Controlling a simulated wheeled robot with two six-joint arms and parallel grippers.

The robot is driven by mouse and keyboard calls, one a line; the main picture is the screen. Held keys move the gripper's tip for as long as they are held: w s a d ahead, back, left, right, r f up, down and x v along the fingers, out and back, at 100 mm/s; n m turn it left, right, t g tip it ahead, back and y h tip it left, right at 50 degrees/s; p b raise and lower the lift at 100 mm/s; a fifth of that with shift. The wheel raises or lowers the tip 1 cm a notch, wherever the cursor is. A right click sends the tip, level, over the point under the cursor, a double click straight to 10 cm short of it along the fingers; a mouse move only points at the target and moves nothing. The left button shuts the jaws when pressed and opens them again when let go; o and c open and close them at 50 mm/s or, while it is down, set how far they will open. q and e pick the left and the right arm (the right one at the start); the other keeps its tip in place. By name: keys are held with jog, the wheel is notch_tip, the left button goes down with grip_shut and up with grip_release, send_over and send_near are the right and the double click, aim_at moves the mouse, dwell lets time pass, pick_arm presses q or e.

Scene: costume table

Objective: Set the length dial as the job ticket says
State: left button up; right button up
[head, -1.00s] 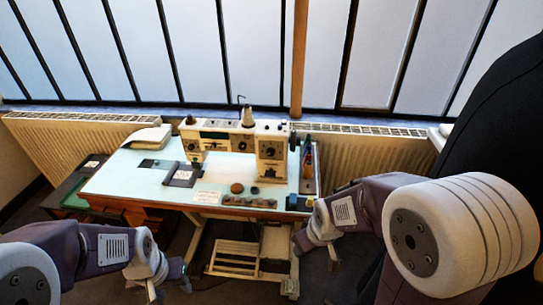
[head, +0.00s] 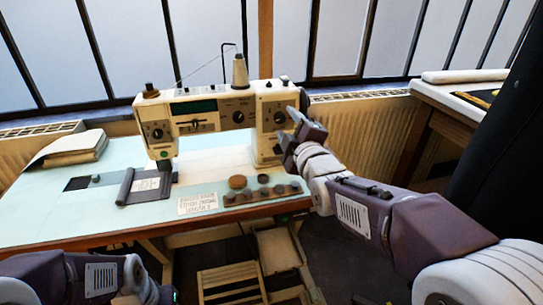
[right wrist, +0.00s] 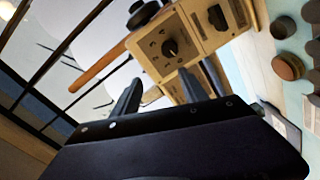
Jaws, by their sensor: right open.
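A cream sewing machine (head: 207,119) stands on the pale table with several dark dials on its front. One dial sits on the left head (head: 157,133), one on the middle panel (head: 239,117) and one on the right pillar (head: 279,117). Their labels are too small to read. A white card with blurred writing (head: 198,203), apparently the job ticket, lies at the front edge. My right gripper (head: 299,131) is open and empty beside the right pillar. In the right wrist view, a dial (right wrist: 168,48) with marks around it lies beyond the open fingers (right wrist: 160,92). My left gripper is mostly cut off at the bottom left.
A thread cone (head: 240,70) and thin thread stand rise above the machine. A rack of round pieces (head: 262,194) and a brown disc (head: 237,182) lie in front. A folded cloth (head: 74,148) is at the back left. A second table (head: 470,100) stands at right.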

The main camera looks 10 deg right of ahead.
aim_at(280, 119)
notch_tip(280, 119, down, 4)
jog(key=d+b, duration=0.2)
pick_arm(q)
jog(key=f, duration=0.5)
jog(key=shift+s+d+b, duration=0.2)
jog(key=shift+d+b, duration=0.2)
pick_arm(e)
jog(key=w, duration=0.5)
jog(key=w+a, duration=0.1)
jog(key=w, duration=0.2)
jog(key=shift+w+r, duration=0.15)
jog(key=shift+r, duration=0.1)
grip_shut()
